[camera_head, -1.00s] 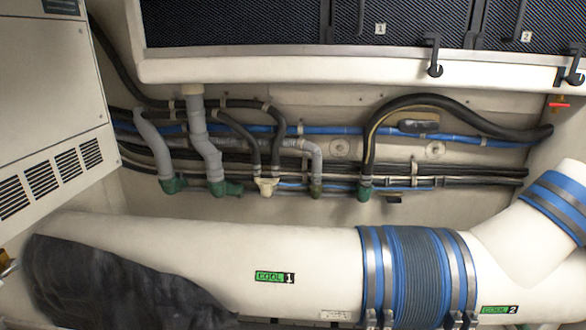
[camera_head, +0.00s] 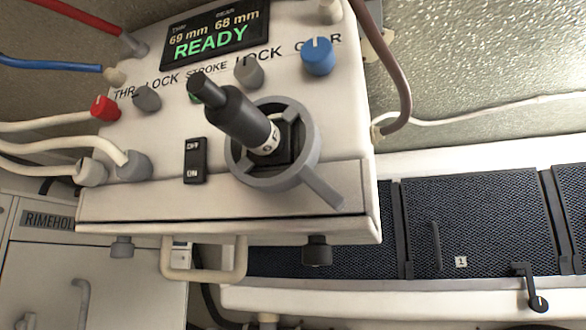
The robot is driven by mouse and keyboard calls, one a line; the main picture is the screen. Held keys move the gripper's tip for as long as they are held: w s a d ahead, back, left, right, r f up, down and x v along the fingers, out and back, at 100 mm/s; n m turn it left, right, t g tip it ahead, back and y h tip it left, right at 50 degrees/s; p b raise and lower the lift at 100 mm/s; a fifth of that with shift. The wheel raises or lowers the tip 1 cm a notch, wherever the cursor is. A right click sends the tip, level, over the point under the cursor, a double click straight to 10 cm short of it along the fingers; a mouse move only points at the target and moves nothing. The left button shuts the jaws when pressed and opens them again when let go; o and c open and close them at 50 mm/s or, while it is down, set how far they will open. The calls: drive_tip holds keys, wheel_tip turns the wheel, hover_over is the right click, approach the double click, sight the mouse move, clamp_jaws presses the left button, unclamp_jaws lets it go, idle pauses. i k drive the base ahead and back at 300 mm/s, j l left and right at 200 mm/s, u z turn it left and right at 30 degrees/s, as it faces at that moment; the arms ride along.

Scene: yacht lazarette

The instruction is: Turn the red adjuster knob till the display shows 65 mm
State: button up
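The red adjuster knob (camera_head: 104,108) is on the left side of a white control box, beside the label THR. The display (camera_head: 214,35) at the top of the box reads 69 mm on the left, under a small label that seems to say THR, and 68 mm on the right, with READY in green below. A blue knob (camera_head: 318,56) is at the right, beside the label GEAR. My gripper is not in view.
A black lever (camera_head: 235,112) with a grey ring stands out from the box. Grey knobs (camera_head: 148,98) sit beside the LOCK labels, and an OFF/ON switch (camera_head: 195,160) is below. Hoses run at the left. Dark mesh panels (camera_head: 480,220) are at lower right.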

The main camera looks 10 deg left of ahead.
sight(103, 108)
drive_tip(key=k+j+u, duration=0.1)
drive_tip(key=u, duration=0.75)
drive_tip(key=k+j, duration=0.05)
drive_tip(key=k, duration=0.05)
